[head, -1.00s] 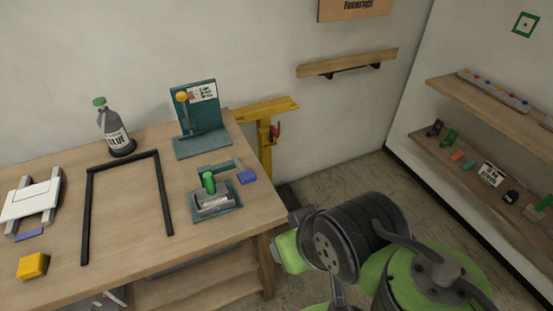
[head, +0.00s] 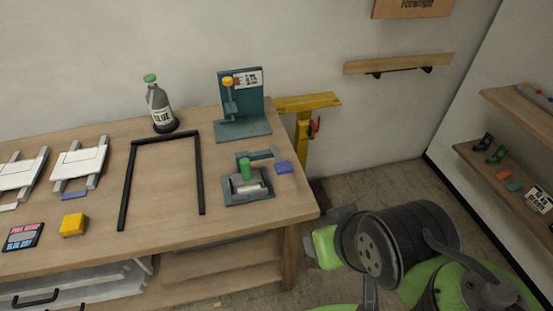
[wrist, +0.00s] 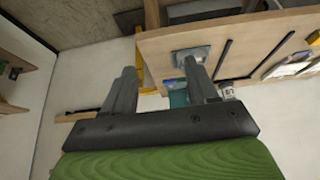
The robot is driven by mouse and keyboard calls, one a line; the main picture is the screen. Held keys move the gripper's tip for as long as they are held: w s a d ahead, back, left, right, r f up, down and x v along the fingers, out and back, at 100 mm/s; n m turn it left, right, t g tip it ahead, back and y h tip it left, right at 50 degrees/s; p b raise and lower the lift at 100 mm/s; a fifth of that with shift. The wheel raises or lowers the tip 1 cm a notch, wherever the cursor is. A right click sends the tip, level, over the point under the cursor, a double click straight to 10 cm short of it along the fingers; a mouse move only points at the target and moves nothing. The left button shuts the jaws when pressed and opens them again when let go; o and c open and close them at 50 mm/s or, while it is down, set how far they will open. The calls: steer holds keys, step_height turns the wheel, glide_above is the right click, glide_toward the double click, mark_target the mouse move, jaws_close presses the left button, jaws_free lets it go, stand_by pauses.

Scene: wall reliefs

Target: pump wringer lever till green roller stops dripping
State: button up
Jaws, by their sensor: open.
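A teal upright stand (head: 257,98) with a yellow-knobbed lever (head: 229,92) and a small printed sign stands at the back right of the workbench. In front of it lies a teal tray (head: 235,200) holding a grey roller (head: 249,188) with an upright green grip (head: 246,169) and a teal arm (head: 262,156). I cannot tell whether anything drips. My gripper (wrist: 160,85) is open and empty in the wrist view, apart from the bench. The tray (wrist: 192,55) appears beyond its fingers there. The head view shows my arm right of the bench, but not the fingers clearly.
Shelves (head: 500,170) line the right wall. Floor shows between.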

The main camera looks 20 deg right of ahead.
steer(key=shift+c, duration=0.5)
jaws_close()
stand_by(1.2)
